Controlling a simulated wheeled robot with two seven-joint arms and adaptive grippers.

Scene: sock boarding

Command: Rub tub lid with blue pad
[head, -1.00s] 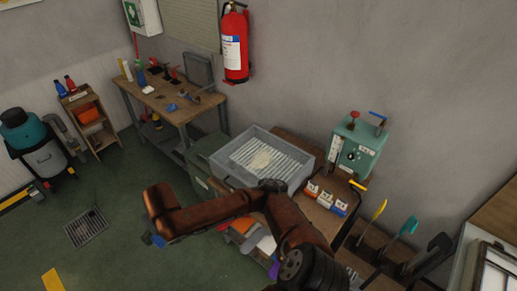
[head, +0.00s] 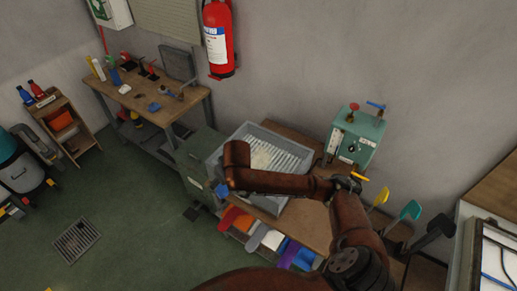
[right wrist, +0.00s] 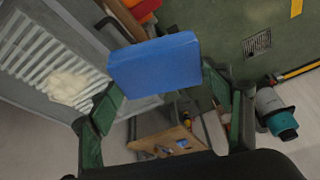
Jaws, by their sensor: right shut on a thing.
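My right gripper (right wrist: 162,102) is shut on a blue pad (right wrist: 155,65), which sits between its green fingers in the right wrist view. In the head view a bit of the blue pad (head: 222,190) shows under the end of my right arm, near the front left corner of the grey tub (head: 262,204). The pad looks held in the air; contact with anything below is not visible. A dark green-grey box (head: 195,160) stands left of the tub. I cannot make out for certain which surface is the tub lid. My left gripper is out of view.
A pale cloth-like lump (head: 262,158) lies on white slats in the tub. A green machine (head: 355,135) stands to the right. A wooden workbench (head: 150,95) with tools is at the back left. Green floor (head: 125,215) is clear at left.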

